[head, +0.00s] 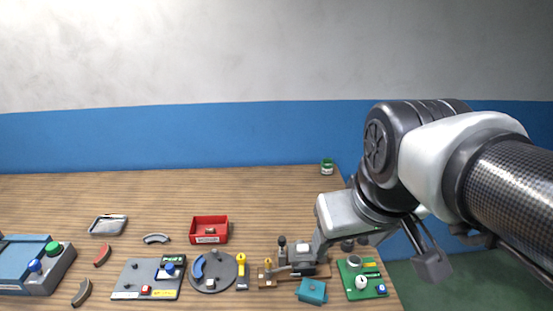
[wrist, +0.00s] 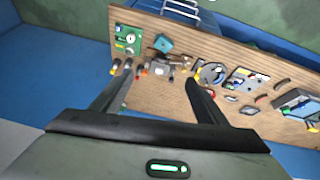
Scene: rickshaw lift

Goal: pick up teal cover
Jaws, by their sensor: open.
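The teal cover (head: 312,291) is a small box-like piece with a knob on top. It lies near the front edge of the table, left of the green board, in the head view. It also shows in the wrist view (wrist: 163,43), beyond the fingers. My gripper (wrist: 158,95) is open and empty, its two dark fingers wide apart. It is high above the table and well away from the cover. In the head view my arm comes in from the right, and the fingertips are hard to make out there.
Left of the cover stands a wooden fixture with a grey block (head: 302,262). A green board (head: 362,279) with knobs is right of it. A yellow-handled tool (head: 242,270), a round grey plate (head: 213,283) and a red bin (head: 209,230) lie further left. The table's back is mostly clear.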

